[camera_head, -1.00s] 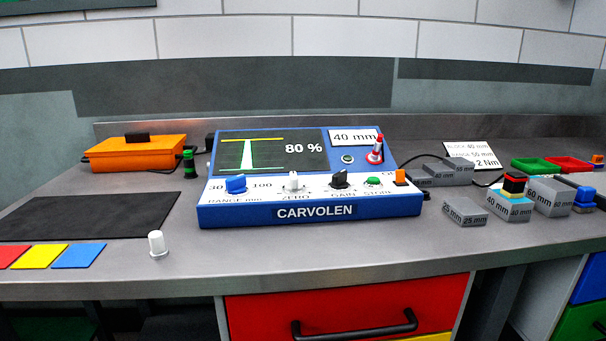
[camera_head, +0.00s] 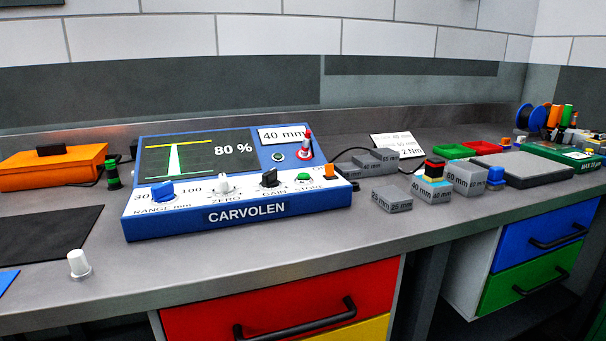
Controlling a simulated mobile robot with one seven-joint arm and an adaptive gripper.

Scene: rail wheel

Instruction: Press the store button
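The blue CARVOLEN instrument (camera_head: 215,228) sits on the grey bench. Its sloped panel has a dark screen (camera_head: 200,157) reading 80 % and a label reading 40 mm (camera_head: 284,135). The store button (camera_head: 303,177) is a small green button on the white lower panel, above the word STORE, right of the black GAIN knob (camera_head: 269,177). An orange block (camera_head: 327,173) is just right of the button. A blue RANGE knob (camera_head: 163,191), a white ZERO knob (camera_head: 223,184) and a red toggle (camera_head: 307,145) are also on it. My gripper is not in view.
An orange case (camera_head: 50,168) and a dark mat (camera_head: 45,232) are left. A white peg (camera_head: 78,263) stands near the front edge. Bench space before the instrument is clear.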

